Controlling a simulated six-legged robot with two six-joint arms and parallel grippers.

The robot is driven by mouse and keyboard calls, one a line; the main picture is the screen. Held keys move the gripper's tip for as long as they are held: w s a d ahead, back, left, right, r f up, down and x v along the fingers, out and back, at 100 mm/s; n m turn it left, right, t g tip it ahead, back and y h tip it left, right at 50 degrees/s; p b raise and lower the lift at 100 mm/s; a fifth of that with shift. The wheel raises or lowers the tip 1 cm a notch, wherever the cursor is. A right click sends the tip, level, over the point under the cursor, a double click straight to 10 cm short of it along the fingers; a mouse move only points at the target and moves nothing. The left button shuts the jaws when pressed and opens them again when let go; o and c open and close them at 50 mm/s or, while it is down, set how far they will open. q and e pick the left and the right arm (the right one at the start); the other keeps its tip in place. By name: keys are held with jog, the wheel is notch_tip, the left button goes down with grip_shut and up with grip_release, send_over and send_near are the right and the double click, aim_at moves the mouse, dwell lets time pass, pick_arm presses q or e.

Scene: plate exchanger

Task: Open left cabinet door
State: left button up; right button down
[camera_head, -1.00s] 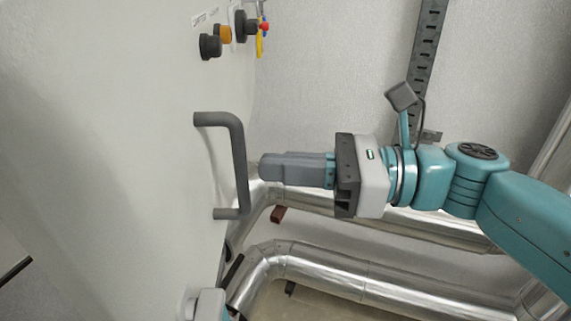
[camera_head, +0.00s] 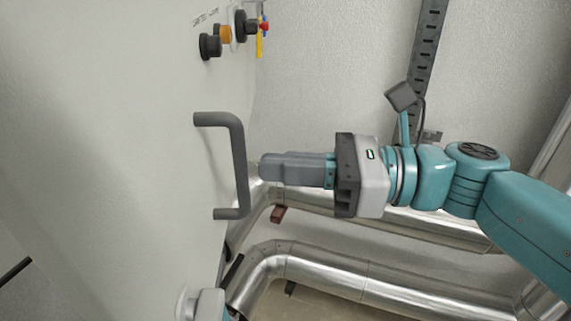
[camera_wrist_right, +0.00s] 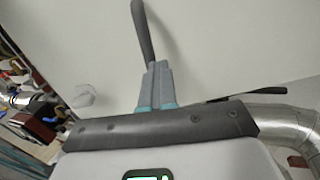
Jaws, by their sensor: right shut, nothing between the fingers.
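The light cabinet door (camera_head: 110,150) fills the left of the head view. A dark grey bar handle (camera_head: 240,165) stands out from it. My right gripper (camera_head: 262,168) is shut and empty, its fingertips pointing left just right of the handle's long bar. In the head view a small gap or a light touch there cannot be told apart. In the right wrist view the shut fingers (camera_wrist_right: 156,68) point up at the lower end of the handle (camera_wrist_right: 143,32). A bit of my left arm shows at the bottom edge of the head view; its gripper is not visible.
Black and orange knobs (camera_head: 210,46) sit above the handle, with a red and yellow fitting (camera_head: 262,30) beside them. Silver pipes (camera_head: 330,270) run below and behind my right arm. A perforated metal rail (camera_head: 425,50) is on the back wall.

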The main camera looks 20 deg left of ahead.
jog(key=c, duration=1.2)
grip_release()
jog(key=b+v, duration=0.2)
jog(key=v, duration=1.4)
jog(key=shift+d, duration=0.2)
